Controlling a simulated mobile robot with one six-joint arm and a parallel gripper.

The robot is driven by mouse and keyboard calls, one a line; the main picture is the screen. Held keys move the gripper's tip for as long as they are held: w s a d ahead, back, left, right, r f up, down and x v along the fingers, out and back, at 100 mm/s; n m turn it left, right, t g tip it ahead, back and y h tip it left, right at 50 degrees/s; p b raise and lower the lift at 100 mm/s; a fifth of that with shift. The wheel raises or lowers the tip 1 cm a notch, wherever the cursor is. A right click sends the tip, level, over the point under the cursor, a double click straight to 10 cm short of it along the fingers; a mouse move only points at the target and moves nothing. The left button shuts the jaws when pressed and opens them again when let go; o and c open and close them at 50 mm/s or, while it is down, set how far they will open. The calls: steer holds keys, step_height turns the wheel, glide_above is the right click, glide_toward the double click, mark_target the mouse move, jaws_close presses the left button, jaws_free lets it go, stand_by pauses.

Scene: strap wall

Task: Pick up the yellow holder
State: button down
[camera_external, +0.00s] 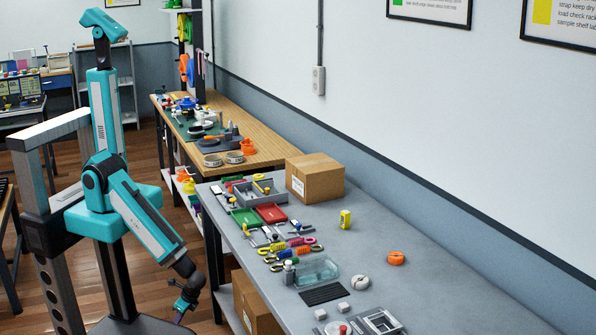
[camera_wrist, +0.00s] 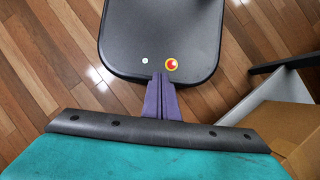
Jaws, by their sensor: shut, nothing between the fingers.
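A small upright yellow block (camera_external: 345,219), which looks like the yellow holder, stands alone on the grey table toward the wall side. My gripper (camera_external: 181,312) hangs low to the left of the table, below its top and well apart from the yellow holder. In the wrist view my gripper's purple fingers (camera_wrist: 162,78) are shut together with nothing between them. They point down over a black surface of my own base. The yellow holder is not in the wrist view.
The grey table (camera_external: 440,290) bears a cardboard box (camera_external: 315,178), a grey tray (camera_external: 262,190), red and green trays, several colourful clips, a clear bin (camera_external: 316,270) and an orange roll (camera_external: 396,258). Another box (camera_external: 257,305) sits beneath. Table surface around the yellow holder is clear.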

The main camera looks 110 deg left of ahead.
stand_by(0.4)
steer(key=c, duration=1.4)
jaws_free()
